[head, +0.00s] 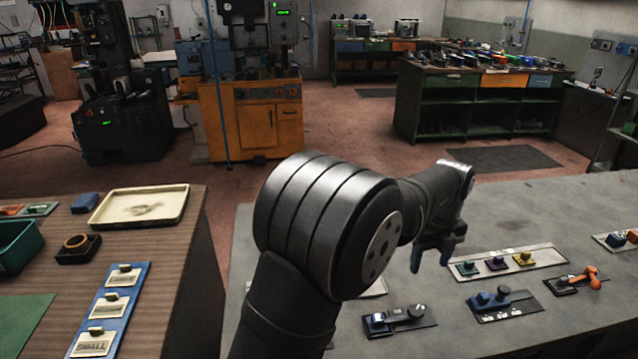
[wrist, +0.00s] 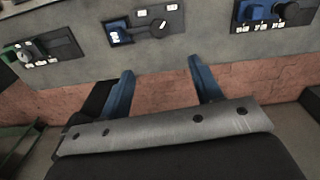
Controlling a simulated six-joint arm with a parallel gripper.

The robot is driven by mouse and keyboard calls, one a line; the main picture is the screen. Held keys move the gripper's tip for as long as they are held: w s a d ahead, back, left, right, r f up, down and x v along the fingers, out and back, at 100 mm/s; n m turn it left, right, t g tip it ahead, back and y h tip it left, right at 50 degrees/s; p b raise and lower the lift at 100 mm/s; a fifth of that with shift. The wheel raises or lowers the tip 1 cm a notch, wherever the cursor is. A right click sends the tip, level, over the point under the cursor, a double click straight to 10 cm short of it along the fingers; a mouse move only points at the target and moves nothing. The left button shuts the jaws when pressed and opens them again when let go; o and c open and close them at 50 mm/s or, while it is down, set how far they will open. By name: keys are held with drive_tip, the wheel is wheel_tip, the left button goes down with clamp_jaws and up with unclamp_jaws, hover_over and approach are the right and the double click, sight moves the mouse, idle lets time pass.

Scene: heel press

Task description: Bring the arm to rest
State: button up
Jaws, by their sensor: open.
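My arm reaches over the grey bench (head: 560,205) in the head view. My gripper (head: 431,262) is at its end, pointing down above the bench, left of a pale strip with coloured knobs (head: 510,262). In the wrist view my gripper (wrist: 161,68) shows two blue fingers spread apart with nothing between them. Beyond the fingertips are the bench surface and a dark plate with a blue block and black knob (wrist: 143,27). My arm hides part of the bench in the head view.
More small control plates stand on the bench, including one with a blue block (head: 400,320), one with a blue handle (head: 500,301) and one with an orange lever (head: 578,281). A wooden table (head: 185,290) at left holds a cream tray (head: 138,206). A floor gap separates both.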

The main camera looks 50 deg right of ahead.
sight(416, 310)
wheel_tip(416, 310, down, 17)
drive_tip(key=shift+r, duration=0.2)
drive_tip(key=shift+r, duration=0.1)
idle(0.4)
wheel_tip(416, 310, up, 18)
drive_tip(key=f, duration=0.1)
wheel_tip(416, 310, down, 17)
drive_tip(key=shift+r, duration=0.2)
drive_tip(key=shift+f, duration=0.35)
drive_tip(key=n, duration=0.4)
drive_tip(key=shift+r, duration=0.1)
drive_tip(key=n, duration=0.8)
drive_tip(key=shift+n, duration=2.3)
